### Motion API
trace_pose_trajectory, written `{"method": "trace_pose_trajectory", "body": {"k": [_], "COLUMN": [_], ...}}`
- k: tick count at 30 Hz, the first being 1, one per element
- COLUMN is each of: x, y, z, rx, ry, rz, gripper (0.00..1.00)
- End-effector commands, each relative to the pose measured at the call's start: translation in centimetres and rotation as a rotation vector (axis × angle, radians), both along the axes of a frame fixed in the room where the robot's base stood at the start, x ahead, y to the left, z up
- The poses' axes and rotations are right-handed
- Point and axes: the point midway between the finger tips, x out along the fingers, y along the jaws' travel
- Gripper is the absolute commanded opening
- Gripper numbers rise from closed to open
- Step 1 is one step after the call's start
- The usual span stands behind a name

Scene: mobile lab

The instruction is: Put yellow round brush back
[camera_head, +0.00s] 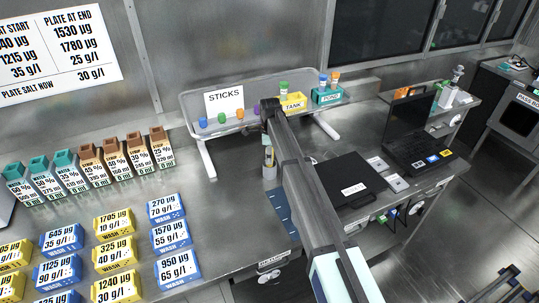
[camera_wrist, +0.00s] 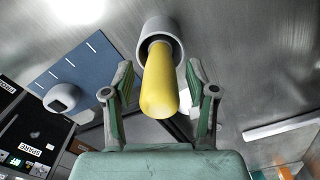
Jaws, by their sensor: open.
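The yellow round brush (camera_wrist: 160,85) shows in the wrist view as a thick yellow handle pointing toward the camera. Its far end is inside a grey round holder (camera_wrist: 151,29); the bristle end is hidden. My gripper (camera_wrist: 160,75) is open, with one finger on each side of the handle and a visible gap on both sides. In the head view the grey holder (camera_head: 270,172) stands on the bench beside my arm, with a bit of yellow above it. My gripper's fingers are hard to make out there.
A blue mat (camera_wrist: 75,62) with white marks lies beside the holder. A rack labelled STICKS (camera_head: 224,103) stands behind, with yellow TANK (camera_head: 293,103) and teal POND (camera_head: 327,95) boxes. Several labelled blocks cover the bench at left.

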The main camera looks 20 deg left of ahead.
Motion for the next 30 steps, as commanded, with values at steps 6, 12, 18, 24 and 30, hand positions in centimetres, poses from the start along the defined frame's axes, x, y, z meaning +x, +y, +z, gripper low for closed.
{"method": "trace_pose_trajectory", "body": {"k": [6, 12, 18, 24, 30], "x": [0.1, 0.1, 0.2, 0.1, 0.1], "y": [0.0, 0.1, 0.1, 0.1, 0.1], "z": [1.1, 4.4, 8.3, 11.1, 12.2], "rx": [0.001, 0.002, 0.002, 0.000, 0.000], "ry": [-0.002, -0.003, -0.002, -0.001, 0.000], "rz": [0.000, 0.000, 0.000, 0.000, 0.000], "gripper": [0.57, 0.57, 0.57, 0.57, 0.57]}}
